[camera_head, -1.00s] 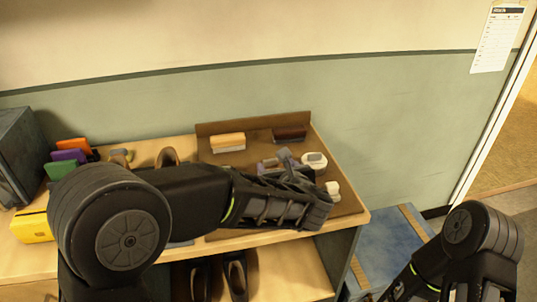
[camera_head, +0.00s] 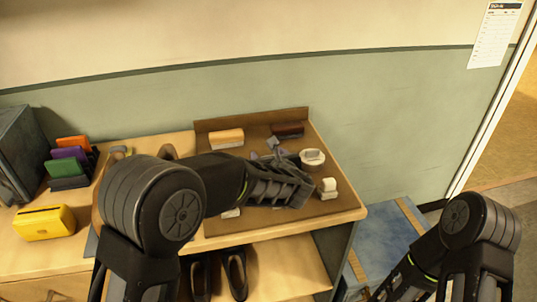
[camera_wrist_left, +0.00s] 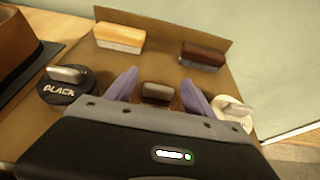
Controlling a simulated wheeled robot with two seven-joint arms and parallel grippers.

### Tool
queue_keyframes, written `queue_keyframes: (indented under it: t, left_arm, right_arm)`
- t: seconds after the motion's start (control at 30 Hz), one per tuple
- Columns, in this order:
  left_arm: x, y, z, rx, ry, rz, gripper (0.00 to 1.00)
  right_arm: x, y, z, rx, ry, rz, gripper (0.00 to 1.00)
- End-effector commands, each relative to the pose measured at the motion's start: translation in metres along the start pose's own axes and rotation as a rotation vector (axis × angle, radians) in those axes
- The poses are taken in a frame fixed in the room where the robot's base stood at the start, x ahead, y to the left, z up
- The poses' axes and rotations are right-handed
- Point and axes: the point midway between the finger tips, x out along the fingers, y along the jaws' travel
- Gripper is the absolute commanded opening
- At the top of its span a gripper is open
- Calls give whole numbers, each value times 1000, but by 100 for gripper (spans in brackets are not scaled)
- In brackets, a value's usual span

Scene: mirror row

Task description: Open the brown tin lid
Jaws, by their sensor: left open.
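A brown block-shaped knob, seemingly the brown tin lid's (camera_wrist_left: 157,92), shows in the left wrist view between my left gripper's two purple fingertips (camera_wrist_left: 158,80). The fingers are apart, one on each side of it; I cannot tell whether they touch it. The tin body below is hidden by the gripper. In the head view my left gripper (camera_head: 276,152) reaches over the brown board, and the brown tin is hidden behind it. My right arm shows at lower right, with its gripper's fingers cut off by the frame edge.
A black tin lid marked BLACK (camera_wrist_left: 66,88) lies left, a white-knobbed tin (camera_wrist_left: 233,113) right. A light brush (camera_wrist_left: 119,37) and a dark brush (camera_wrist_left: 202,56) lie behind on the brown board (camera_head: 240,122).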

Motion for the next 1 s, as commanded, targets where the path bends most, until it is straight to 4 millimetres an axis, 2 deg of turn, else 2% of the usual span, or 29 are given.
queue_keyframes:
  t: [0.17,0.9,1.0]
  left_arm:
    - [0,0,0,0,0,0,60]
    - [0,0,0,0,0,0,0]
    - [0,0,0,0,0,0,0]
  right_arm:
    - [0,0,0,0,0,0,36]
    - [0,0,0,0,0,0,36]
    - [0,0,0,0,0,0,36]
